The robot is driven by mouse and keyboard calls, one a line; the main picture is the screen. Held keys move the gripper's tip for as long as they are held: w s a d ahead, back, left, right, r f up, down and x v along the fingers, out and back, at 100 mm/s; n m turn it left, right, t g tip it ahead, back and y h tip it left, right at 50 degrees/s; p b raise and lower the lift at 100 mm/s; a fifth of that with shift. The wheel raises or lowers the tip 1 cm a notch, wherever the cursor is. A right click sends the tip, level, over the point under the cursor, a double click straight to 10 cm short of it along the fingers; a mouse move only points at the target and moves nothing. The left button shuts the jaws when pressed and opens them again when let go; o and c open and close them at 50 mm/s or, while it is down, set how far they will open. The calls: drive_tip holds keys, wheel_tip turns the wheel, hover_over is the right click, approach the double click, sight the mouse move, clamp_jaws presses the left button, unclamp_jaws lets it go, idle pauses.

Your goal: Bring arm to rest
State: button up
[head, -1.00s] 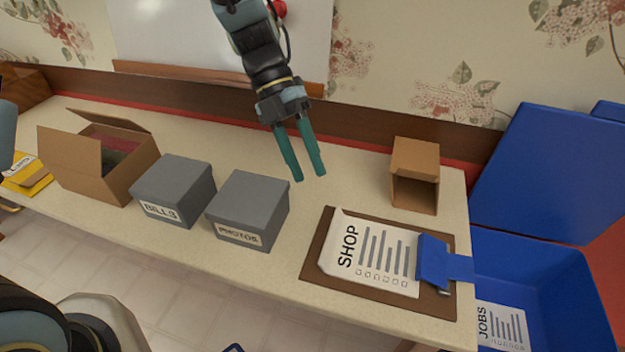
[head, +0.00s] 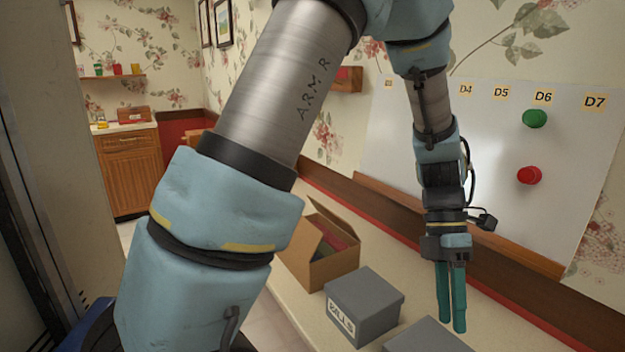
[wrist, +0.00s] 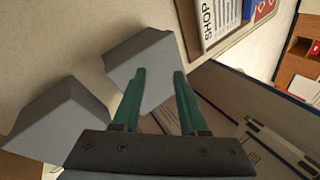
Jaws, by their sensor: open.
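My arm stretches across the head view over the counter. My gripper (head: 454,298) has two green fingers pointing down, with a gap between them and nothing held. It also shows at the bottom of the wrist view (wrist: 158,85), fingers apart. In the head view it hangs above the counter, to the right of the grey BILLS box (head: 362,305) and above a second grey box (head: 428,336) cut off by the lower edge. In the wrist view two grey boxes lie beyond the fingers, one partly behind them.
An open cardboard box (head: 325,252) stands on the counter (head: 296,290). A whiteboard (head: 500,130) with a green magnet (head: 535,118) and a red magnet (head: 529,175) is on the wall behind the gripper. A SHOP sheet (wrist: 218,20) shows in the wrist view. A wooden cabinet (head: 130,172) stands far left.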

drive_tip(key=w+a+m+t, duration=0.1)
drive_tip(key=w+a+m, duration=0.2)
drive_tip(key=a, duration=0.2)
drive_tip(key=w+a+m+t, duration=0.1)
drive_tip(key=w+a+m, duration=0.2)
drive_tip(key=a, duration=0.3)
drive_tip(key=w+a+r+m+t+h, duration=0.1)
drive_tip(key=w+a+m+t, duration=0.1)
drive_tip(key=w+a+m, duration=0.2)
drive_tip(key=shift+w+a+r, duration=0.1)
drive_tip(key=shift+w+a, duration=0.3)
drive_tip(key=shift+a, duration=0.4)
drive_tip(key=w+a+r+m+t, duration=0.1)
drive_tip(key=a+m+t, duration=0.2)
drive_tip(key=a+m, duration=0.6)
drive_tip(key=a, duration=0.5)
drive_tip(key=shift+w+r+y, duration=0.15)
drive_tip(key=shift+w+y, duration=0.15)
drive_tip(key=shift+y, duration=0.1)
drive_tip(key=shift+d, duration=0.1)
